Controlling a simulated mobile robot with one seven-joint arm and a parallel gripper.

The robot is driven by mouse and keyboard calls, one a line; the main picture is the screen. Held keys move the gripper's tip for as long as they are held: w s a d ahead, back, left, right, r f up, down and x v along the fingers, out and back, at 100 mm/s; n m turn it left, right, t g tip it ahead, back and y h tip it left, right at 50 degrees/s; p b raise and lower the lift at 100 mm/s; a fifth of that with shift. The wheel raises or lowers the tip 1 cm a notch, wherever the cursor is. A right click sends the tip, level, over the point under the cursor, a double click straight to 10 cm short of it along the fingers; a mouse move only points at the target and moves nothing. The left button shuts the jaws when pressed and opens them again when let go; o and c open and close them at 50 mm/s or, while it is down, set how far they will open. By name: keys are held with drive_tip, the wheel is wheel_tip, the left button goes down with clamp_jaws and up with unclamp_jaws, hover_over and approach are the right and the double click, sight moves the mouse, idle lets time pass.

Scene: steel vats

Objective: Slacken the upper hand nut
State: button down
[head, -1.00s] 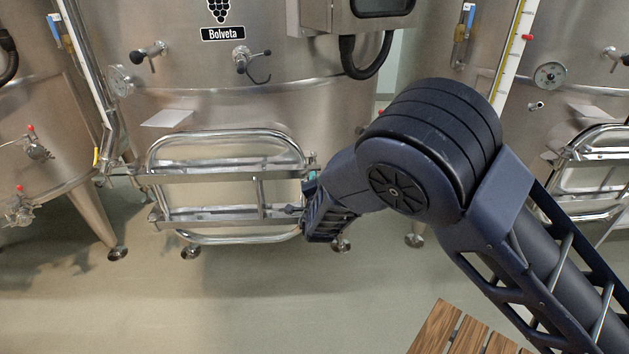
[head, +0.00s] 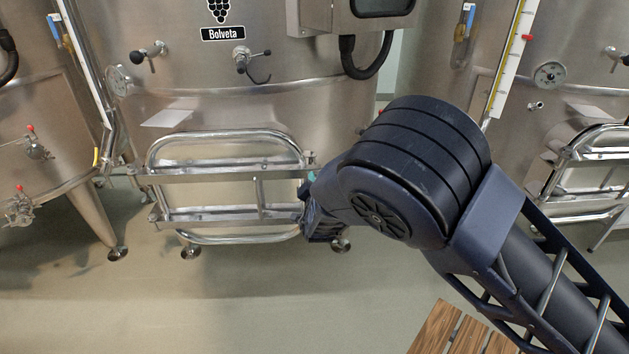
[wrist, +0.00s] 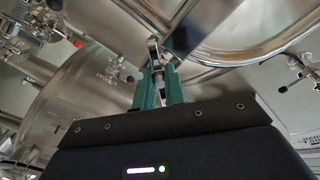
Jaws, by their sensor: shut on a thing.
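The hatch door (head: 178,138) of the middle vat has two steel crossbars, an upper bar (head: 215,173) and a lower bar (head: 225,217). My gripper (wrist: 159,80) is at the right end of the upper bar, its teal fingers pointing at the vat. In the wrist view the fingers are shut on a small shiny metal piece, the upper hand nut (wrist: 157,63). In the head view my wrist hides the nut and most of the fingers; only a bit of teal shows beside the hatch's right edge.
The middle vat (head: 280,110) carries a control box (head: 340,18) with a black hose above my arm. Other vats stand left (head: 35,90) and right (head: 440,80). Wooden slats (head: 440,330) lie at the bottom. The floor (head: 230,300) before the hatch is clear.

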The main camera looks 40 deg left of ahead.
drive_tip(key=c, duration=1.7)
unclamp_jaws()
drive_tip(key=shift+s+d, duration=0.1)
drive_tip(key=shift+v, duration=4.4)
